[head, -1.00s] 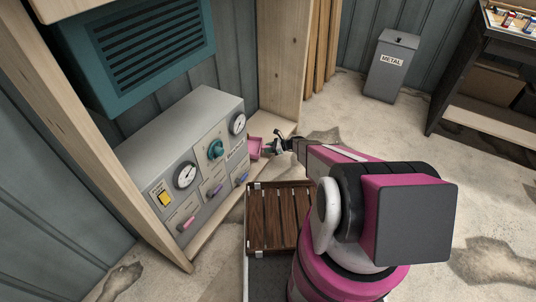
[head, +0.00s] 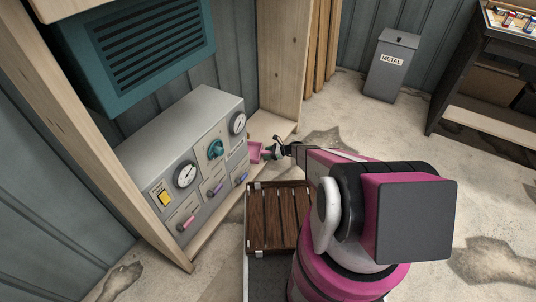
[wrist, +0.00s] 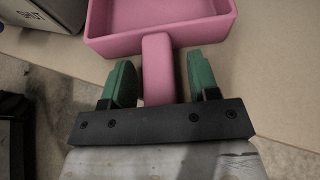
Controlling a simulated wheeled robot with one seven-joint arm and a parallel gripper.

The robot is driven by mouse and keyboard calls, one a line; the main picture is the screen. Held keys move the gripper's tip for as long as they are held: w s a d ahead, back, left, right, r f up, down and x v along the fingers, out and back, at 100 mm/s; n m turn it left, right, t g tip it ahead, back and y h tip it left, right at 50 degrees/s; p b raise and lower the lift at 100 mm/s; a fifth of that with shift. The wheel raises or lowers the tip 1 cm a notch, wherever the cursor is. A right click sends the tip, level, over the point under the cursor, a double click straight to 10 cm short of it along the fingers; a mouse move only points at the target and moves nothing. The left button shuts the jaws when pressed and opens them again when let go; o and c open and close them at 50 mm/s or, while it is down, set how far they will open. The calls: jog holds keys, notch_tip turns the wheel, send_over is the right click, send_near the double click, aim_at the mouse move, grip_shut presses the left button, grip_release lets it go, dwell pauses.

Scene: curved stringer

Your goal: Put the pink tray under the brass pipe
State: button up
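The pink tray (head: 254,151) lies beside the right end of the grey gauge panel, on the pale wooden ledge. In the wrist view the tray (wrist: 160,40) shows its near rim, with a thick pink handle pointing toward me. My gripper (wrist: 162,82) is open, its two green fingers on either side of the handle. A gap shows on both sides, wider on the right. In the head view my gripper (head: 274,149) is at the tray's right side. I cannot make out a brass pipe in either view.
The grey gauge panel (head: 190,150) stands close to the left of the tray, under a teal vented box (head: 145,45). A wooden post (head: 283,60) rises behind. A slatted wooden deck (head: 277,215) is in front. A metal bin (head: 392,65) stands far back.

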jog(key=shift+r, duration=0.2)
jog(key=v, duration=1.2)
jog(key=s+d+r+n+h, duration=0.1)
jog(key=s+r+n+h, duration=0.3)
jog(key=r, duration=0.8)
jog(key=s+d+r+n+g+h, duration=0.1)
jog(key=s+r+n+h, duration=0.4)
jog(key=s+r+n, duration=0.4)
jog(key=s+d+r+n+g+h, duration=0.1)
jog(key=s+r+n+h, duration=0.3)
jog(key=s+r+n, duration=0.3)
jog(key=s+r, duration=0.5)
jog(key=r, duration=0.4)
jog(key=shift+r, duration=0.4)
jog(key=shift+s+g, duration=0.1)
jog(key=shift+g, duration=0.2)
